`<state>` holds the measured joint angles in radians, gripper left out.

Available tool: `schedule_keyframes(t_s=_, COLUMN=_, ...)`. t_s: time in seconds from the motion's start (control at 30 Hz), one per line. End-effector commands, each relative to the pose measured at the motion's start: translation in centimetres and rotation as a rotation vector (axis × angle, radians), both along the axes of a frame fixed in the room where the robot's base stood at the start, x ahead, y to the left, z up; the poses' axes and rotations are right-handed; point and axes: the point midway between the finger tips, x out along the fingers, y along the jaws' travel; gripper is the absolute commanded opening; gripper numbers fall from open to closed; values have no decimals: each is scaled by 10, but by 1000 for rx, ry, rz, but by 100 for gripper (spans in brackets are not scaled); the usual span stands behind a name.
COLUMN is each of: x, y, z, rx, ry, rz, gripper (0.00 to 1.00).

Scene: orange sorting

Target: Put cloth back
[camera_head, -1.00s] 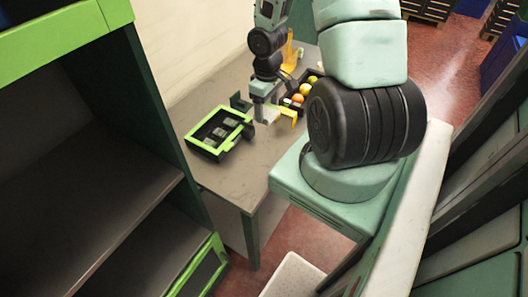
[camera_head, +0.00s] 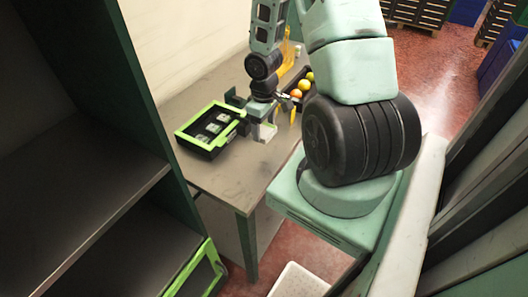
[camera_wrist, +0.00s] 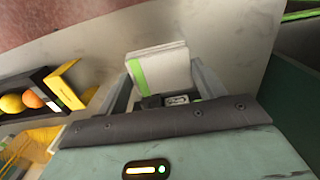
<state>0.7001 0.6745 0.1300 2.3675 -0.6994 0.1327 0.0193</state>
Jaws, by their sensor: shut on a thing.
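My gripper (camera_head: 264,127) is over the table, between the green-rimmed tray and the fruit crate. It is shut on a folded white cloth (camera_wrist: 165,68) with a green stripe along its left side. In the wrist view the cloth sticks out past the two fingers (camera_wrist: 157,88), and the table lies beyond it. In the head view the cloth (camera_head: 267,132) is a small pale patch below the gripper. The fingers hide its near end.
The green-rimmed black tray (camera_head: 183,137) on the table (camera_head: 215,179) holds several small pale items. A dark crate (camera_wrist: 47,84) with fruit and a yellow object (camera_wrist: 65,82) stands opposite. A dark shelf unit (camera_head: 150,90) is at the left. The table's front is bare.

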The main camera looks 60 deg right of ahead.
Motion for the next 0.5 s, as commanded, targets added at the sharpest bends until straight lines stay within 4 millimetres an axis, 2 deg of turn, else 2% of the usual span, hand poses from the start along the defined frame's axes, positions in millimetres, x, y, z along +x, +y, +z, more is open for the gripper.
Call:
schedule_keyframes(t_s=0.03, x=0, y=2, z=-12, rx=2, ry=5, rz=4, gripper=50)
schedule_keyframes(t_s=0.1, x=0, y=1, z=-23, rx=2, ry=4, rz=4, gripper=50)
schedule_keyframes(t_s=0.33, x=0, y=1, z=-44, rx=2, ry=3, rz=0, gripper=50)
schedule_keyframes(t_s=0.5, x=-1, y=1, z=-67, rx=2, ry=4, rz=2, gripper=50)
